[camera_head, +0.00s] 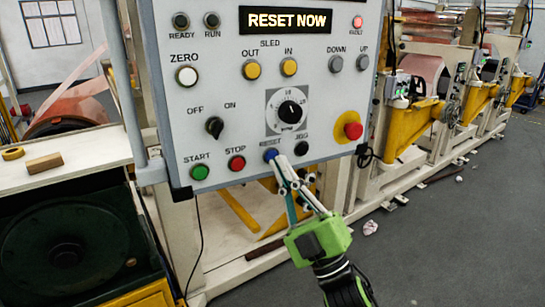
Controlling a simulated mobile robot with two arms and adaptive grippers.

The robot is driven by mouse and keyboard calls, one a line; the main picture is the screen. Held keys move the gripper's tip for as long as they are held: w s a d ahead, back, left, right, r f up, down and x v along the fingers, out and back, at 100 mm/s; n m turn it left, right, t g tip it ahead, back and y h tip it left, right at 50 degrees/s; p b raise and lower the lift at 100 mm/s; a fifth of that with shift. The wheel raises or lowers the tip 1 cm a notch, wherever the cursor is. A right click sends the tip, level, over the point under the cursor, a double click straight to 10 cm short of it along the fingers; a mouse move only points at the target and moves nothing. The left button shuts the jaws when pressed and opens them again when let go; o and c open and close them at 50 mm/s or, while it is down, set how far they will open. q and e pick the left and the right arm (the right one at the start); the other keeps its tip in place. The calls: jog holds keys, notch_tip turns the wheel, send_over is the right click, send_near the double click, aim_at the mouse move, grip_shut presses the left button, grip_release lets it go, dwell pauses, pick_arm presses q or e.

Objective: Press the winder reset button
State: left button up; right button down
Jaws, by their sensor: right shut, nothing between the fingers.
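The winder control panel (220,105) fills the upper middle of the head view, and its display (286,20) reads "RESET NOW". The blue reset button (270,154) is in the bottom row, under the label RESET. My right gripper (277,160) is shut and empty, its fingertips at the lower edge of the blue button. They look to be touching it or just in front of it; I cannot tell which. The button's upper part shows above the fingertips. My left gripper is not in view.
The green start button (200,172), red stop button (236,163) and black jog button (301,148) flank the reset button. A red emergency stop (353,130) sits at right. A bench (90,155) is at left. Yellow machine frames stand at right beside open grey floor.

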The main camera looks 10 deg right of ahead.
jog(key=shift+w, duration=0.15)
dwell(0.7)
jog(key=shift+w+a, duration=0.1)
jog(key=shift+w, duration=0.2)
jog(key=shift+w+a, duration=0.1)
jog(key=shift+w, duration=0.3)
dwell(0.7)
jog(key=shift+s, duration=0.1)
jog(key=shift+s+d, duration=0.25)
jog(key=shift+s, duration=0.5)
jog(key=s, duration=0.2)
jog(key=s+d, duration=0.1)
jog(key=s, duration=0.1)
jog(key=shift+s, duration=0.4)
